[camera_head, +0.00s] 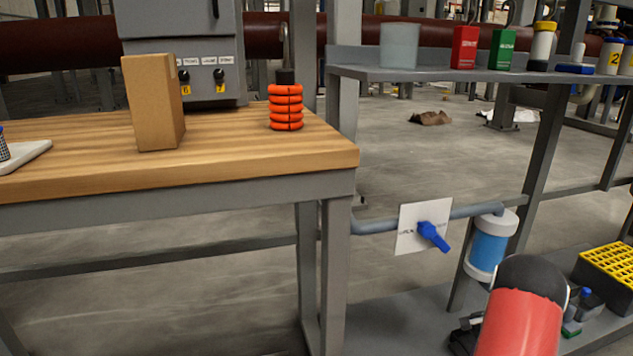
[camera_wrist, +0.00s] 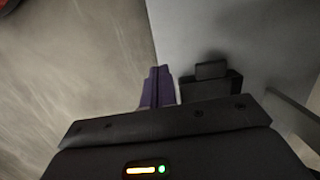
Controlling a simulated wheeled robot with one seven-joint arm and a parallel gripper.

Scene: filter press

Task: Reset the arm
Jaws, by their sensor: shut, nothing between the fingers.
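My gripper (camera_wrist: 159,75) shows in the wrist view, with its purple fingers together and nothing between them. It points down past the edge of a grey surface (camera_wrist: 220,40), with concrete floor on the left. A black block-like object (camera_wrist: 212,82) appears just to the right of the fingers; I cannot tell what it is or whether they touch. In the head view my red and black arm is at the lower right, beside the blue and white filter housing (camera_head: 490,245). The gripper itself cannot be made out clearly there.
A blue-handled valve (camera_head: 432,236) sits on a pipe left of the filter. A wooden bench (camera_head: 235,150) holds a cardboard box (camera_head: 152,102) and an orange ringed object (camera_head: 286,108). A grey shelf (camera_head: 430,73) carries bottles and boxes. A yellow-topped crate (camera_head: 608,275) stands at right.

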